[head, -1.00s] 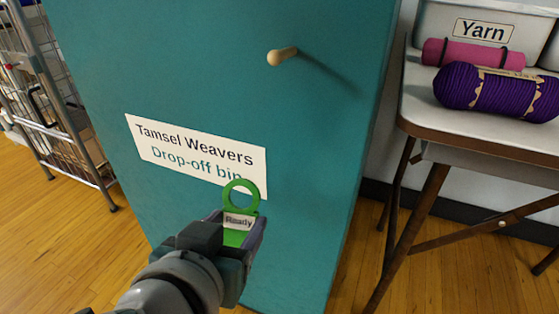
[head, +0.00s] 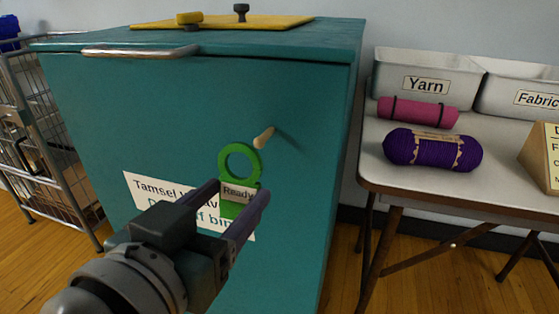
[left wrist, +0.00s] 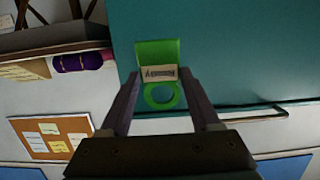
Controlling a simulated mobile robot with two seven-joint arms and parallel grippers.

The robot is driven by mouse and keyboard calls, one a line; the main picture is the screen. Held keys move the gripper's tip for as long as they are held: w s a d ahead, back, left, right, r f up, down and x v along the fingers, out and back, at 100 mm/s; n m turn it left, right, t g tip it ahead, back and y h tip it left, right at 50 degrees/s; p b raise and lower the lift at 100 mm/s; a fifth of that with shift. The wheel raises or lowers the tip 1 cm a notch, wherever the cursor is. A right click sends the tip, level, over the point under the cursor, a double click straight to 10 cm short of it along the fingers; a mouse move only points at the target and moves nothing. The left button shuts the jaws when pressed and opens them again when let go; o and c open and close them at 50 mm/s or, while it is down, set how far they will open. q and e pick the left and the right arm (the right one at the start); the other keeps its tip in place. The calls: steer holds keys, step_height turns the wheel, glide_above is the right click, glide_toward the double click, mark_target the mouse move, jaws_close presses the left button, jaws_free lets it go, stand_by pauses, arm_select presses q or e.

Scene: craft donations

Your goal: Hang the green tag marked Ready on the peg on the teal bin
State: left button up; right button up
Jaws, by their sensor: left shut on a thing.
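The green tag (head: 240,162) has a ring at its top and a white label reading Ready. My left gripper (head: 243,198) is shut on the tag's lower part and holds it upright, ring up, in front of the teal bin (head: 310,190). The wooden peg (head: 264,138) sticks out of the bin's front, just right of the ring in the head view. The ring looks apart from the peg, not around it. In the left wrist view the tag (left wrist: 158,72) shows between the fingers (left wrist: 165,100); the peg is not seen there. My right gripper is not in view.
A table (head: 500,195) at the right bears purple yarn (head: 432,150), a pink roll (head: 418,112), a Yarn box (head: 425,75) and a Fabric box (head: 520,97). A wire cart (head: 60,130) stands left of the bin. The bin's lid has a handle (head: 140,51).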

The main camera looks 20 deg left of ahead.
mark_target(239, 188)
arm_select(q)
steer(key=shift+r+x, duration=0.2)
steer(key=shift+x, duration=2.05)
steer(key=shift+r+x, duration=0.15)
steer(key=shift+x, duration=0.55)
steer(key=shift+r+x, duration=0.15)
steer(key=shift+x, duration=0.5)
steer(key=shift+w+f+b, duration=0.5)
steer(key=shift+w+b, duration=0.15)
steer(key=o, duration=1.5)
